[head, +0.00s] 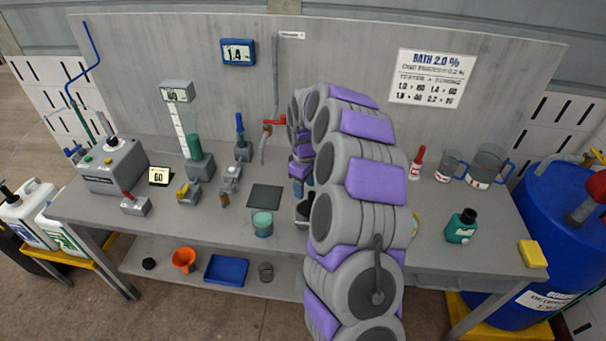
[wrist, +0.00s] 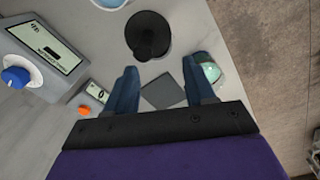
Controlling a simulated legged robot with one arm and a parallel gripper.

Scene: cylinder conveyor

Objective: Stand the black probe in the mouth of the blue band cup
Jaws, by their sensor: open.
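My gripper (wrist: 161,80) is open and empty in the wrist view, with its two blue fingers apart above the grey bench. A round black thing with a knobbed upper part (wrist: 148,35) stands just beyond the fingertips; it looks like the black probe seen from above. A pale blue round thing (wrist: 110,3) is cut off by the top edge; I cannot tell whether it is the blue band cup. In the head view my arm hides most of my gripper. A dark thing (head: 302,211) shows partly beside my arm.
A dark square pad (wrist: 163,92) lies between the fingers, with a teal cup (wrist: 210,72) by the right finger. A meter with a blue knob (wrist: 15,77) stands at left. Blue-handled jugs (head: 487,165) and a teal bottle (head: 461,226) stand to the right of my arm.

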